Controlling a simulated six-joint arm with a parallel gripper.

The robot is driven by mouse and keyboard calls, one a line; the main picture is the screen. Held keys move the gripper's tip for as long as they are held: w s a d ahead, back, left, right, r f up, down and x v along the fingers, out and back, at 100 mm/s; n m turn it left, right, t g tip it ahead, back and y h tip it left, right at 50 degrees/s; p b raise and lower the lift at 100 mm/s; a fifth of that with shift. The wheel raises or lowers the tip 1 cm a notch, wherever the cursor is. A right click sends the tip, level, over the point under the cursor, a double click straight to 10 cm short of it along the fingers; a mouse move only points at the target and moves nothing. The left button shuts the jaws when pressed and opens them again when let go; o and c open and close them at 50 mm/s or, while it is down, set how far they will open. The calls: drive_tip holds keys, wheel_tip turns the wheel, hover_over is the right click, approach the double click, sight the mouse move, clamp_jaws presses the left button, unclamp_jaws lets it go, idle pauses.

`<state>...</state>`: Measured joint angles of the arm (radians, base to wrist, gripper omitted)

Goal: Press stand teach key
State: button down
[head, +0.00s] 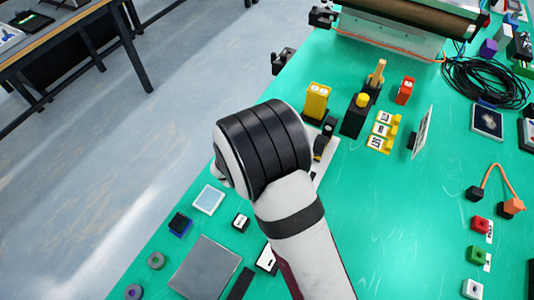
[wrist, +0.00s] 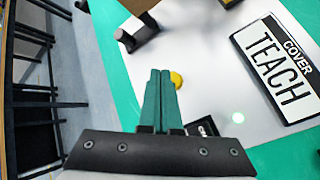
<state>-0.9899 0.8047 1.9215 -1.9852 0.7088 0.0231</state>
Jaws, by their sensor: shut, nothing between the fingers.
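In the wrist view my gripper (wrist: 160,72) has its two dark green fingers together, with nothing between them. A round yellow button (wrist: 177,79) shows right beside the fingertips, partly hidden by them. I cannot tell whether they touch it. A white plate (wrist: 275,67) with a black frame reads TEACH, with COVER along its edge, to the right on a pale panel (wrist: 210,75). In the head view my arm hides the fingers. Part of a pale panel (head: 327,165) shows behind my arm.
In the wrist view a black cylindrical part (wrist: 138,35) stands beyond the fingers, and a dark labelled block (wrist: 205,128) is partly behind the gripper. In the head view a yellow block (head: 316,100), a yellow-topped black box (head: 356,115) and a standing plate (head: 422,132) are near my arm.

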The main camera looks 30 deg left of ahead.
idle(0.3)
drive_tip(key=shift+f, duration=0.4)
drive_tip(key=shift+f, duration=0.4)
idle(0.4)
idle(0.3)
drive_tip(key=shift+r, duration=0.85)
drive_tip(key=shift+r, duration=2.5)
